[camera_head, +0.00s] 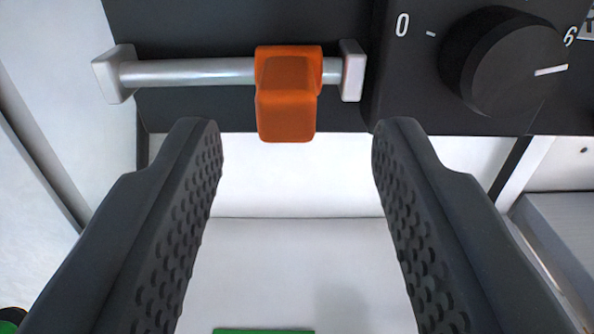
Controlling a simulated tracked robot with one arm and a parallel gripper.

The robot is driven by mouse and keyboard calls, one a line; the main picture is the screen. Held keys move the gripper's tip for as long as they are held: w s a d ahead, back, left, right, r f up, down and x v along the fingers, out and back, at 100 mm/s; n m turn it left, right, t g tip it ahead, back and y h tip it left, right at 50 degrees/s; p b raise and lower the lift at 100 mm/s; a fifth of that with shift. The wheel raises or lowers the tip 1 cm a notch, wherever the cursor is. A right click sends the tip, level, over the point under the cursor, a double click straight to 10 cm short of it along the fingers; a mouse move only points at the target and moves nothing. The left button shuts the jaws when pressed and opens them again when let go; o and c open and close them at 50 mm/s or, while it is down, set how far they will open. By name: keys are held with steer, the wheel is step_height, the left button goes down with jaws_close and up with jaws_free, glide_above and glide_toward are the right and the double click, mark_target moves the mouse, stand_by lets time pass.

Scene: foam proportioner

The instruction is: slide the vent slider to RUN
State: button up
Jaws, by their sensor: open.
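The vent slider is an orange block (286,100) on a horizontal silver rod (190,72) in the camera view. It sits near the right end of the rod, close to the right end bracket (352,70). The left end bracket (112,73) is well away from it. No RUN label is visible. My gripper (298,128) is open, with one dark ridged finger on each side of the picture. The orange block appears between and just above the fingertips, with a gap on both sides. No contact shows.
A black panel (240,20) carries the rod. To its right is a black dial (503,60) marked 0 and 6, with its white pointer line toward the 6. White surfaces lie below, with a green strip (263,331) at the bottom edge. The space between my fingers is clear.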

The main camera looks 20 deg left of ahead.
steer(key=b+v, duration=0.2)
steer(key=v, duration=0.5)
steer(key=shift+s, duration=0.35)
